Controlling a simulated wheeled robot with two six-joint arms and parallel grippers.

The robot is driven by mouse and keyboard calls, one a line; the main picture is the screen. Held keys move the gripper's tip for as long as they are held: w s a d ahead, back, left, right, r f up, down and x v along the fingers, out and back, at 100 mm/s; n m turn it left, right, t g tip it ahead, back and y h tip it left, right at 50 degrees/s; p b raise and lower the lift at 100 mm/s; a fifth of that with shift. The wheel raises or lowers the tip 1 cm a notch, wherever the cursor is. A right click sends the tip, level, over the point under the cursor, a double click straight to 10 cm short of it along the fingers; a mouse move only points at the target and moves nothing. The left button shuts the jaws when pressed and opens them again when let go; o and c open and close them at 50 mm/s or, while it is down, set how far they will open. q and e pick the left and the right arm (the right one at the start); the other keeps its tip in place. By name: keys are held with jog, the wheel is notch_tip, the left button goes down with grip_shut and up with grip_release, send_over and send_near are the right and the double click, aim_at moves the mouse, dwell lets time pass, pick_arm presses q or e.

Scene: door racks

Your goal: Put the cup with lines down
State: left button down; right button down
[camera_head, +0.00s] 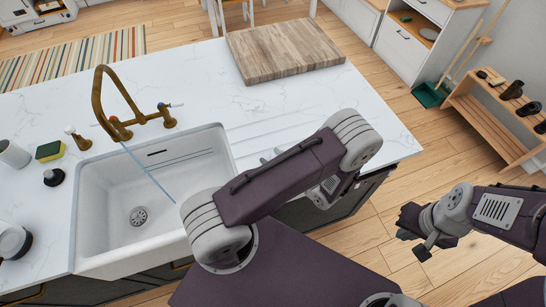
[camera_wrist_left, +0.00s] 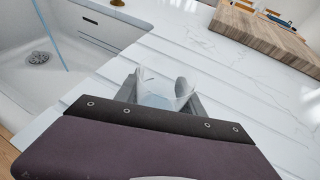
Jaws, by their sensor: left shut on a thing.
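In the left wrist view, my left gripper (camera_wrist_left: 163,88) is shut on a pale, partly see-through cup (camera_wrist_left: 157,101). The cup is over the ribbed drainboard area of the white counter, to the right of the sink. I cannot make out lines on it, nor whether its base touches the counter. In the head view the cup and the left fingers are mostly hidden behind my left arm. My right gripper (camera_head: 424,242) is at the right, over the wooden floor away from the counter; its opening is unclear.
A white sink (camera_head: 150,190) with a brass faucet (camera_head: 115,125) lies left of my left arm. A wooden board (camera_head: 283,50) lies at the counter's back. A sponge (camera_head: 49,151) and a grey-white container (camera_head: 13,153) stand far left. A wooden rack (camera_head: 490,125) stands right. The counter before the board is clear.

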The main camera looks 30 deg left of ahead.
pick_arm(q)
jog(key=c, duration=1.1)
grip_release()
jog(key=shift+s+f, duration=0.1)
jog(key=shift+f, duration=0.05)
jog(key=o, duration=0.4)
jog(key=shift+r, duration=0.25)
jog(key=shift+d, duration=0.3)
jog(key=b+v, duration=0.2)
jog(key=v, duration=0.8)
jog(key=shift+d, duration=0.15)
jog(key=shift+s+d+r, duration=0.3)
jog(key=shift+d+r, duration=0.05)
jog(key=shift+d, duration=0.1)
